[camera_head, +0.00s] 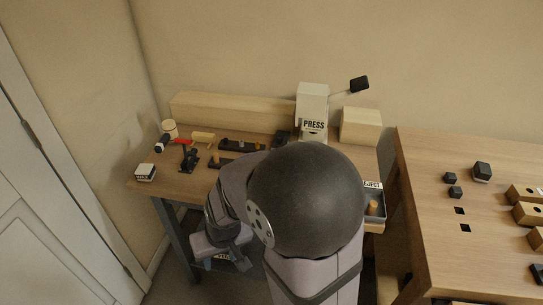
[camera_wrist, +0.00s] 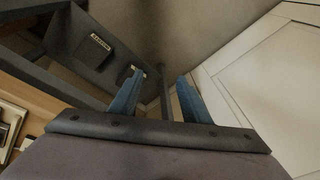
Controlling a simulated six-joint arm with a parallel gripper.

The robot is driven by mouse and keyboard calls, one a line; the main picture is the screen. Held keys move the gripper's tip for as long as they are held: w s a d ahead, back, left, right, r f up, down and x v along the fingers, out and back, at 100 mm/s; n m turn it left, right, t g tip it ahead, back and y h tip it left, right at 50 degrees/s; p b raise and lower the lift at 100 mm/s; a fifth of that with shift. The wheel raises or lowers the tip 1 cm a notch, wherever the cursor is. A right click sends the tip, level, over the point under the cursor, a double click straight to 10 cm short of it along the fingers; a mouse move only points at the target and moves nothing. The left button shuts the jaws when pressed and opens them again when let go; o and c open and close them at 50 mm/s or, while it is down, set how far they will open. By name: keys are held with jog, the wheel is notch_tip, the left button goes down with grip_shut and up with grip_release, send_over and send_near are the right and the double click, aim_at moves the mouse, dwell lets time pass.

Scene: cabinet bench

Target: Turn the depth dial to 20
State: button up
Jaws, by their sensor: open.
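I cannot make out a dial marked for depth in either view; my own arm and head cover part of the bench front. My gripper (camera_wrist: 160,76) shows two blue fingers in the wrist view, spread apart with nothing between them. It points down past the bench legs toward the floor and the white door. In the head view the arm's end hangs low before the left half of the wooden bench (camera_head: 172,187). A small white box with a dark label (camera_head: 145,172) sits at the bench's left front corner, too small to read.
A white PRESS machine (camera_head: 313,104) with a black-ended lever (camera_head: 359,84) stands at the back. Dark fixtures and a red-handled tool (camera_head: 183,142) lie on the bench. A dark shelf (camera_wrist: 60,75) with labelled pieces is beside my fingers. A second table (camera_head: 430,210) stands right.

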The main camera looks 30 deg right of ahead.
jog(key=w+d+r+m+t+p, duration=0.25)
jog(key=w+r+p, duration=0.4)
jog(key=w, duration=0.35)
jog(key=w+d+m+t+h+p, duration=0.1)
jog(key=w+d+m+h+p, duration=0.1)
jog(key=d+p, duration=0.1)
jog(key=w+d+r+m+t+h+p, duration=0.1)
jog(key=w+d+h+p, duration=0.2)
jog(key=d, duration=0.2)
jog(key=w+d+m+t+h+p, duration=0.1)
jog(key=w+d+m+h+p, duration=0.1)
jog(key=d, duration=0.3)
jog(key=shift+w+r+m+h+p, duration=0.15)
jog(key=shift+w+m+h+p, duration=0.25)
jog(key=shift+h, duration=0.2)
jog(key=s+d+h, duration=0.1)
jog(key=s+d+f+m+h, duration=0.1)
jog(key=d, duration=0.1)
jog(key=d+m+g+h, duration=0.1)
jog(key=d, duration=0.1)
jog(key=shift+s+d+f+h, duration=0.1)
jog(key=shift+s+f+h, duration=0.1)
jog(key=shift+s+h, duration=0.2)
jog(key=shift+s+d+h, duration=0.3)
jog(key=shift+d, duration=0.05)
jog(key=shift+p+x, duration=1.15)
jog(key=shift+x, duration=2.5)
jog(key=c, duration=1)
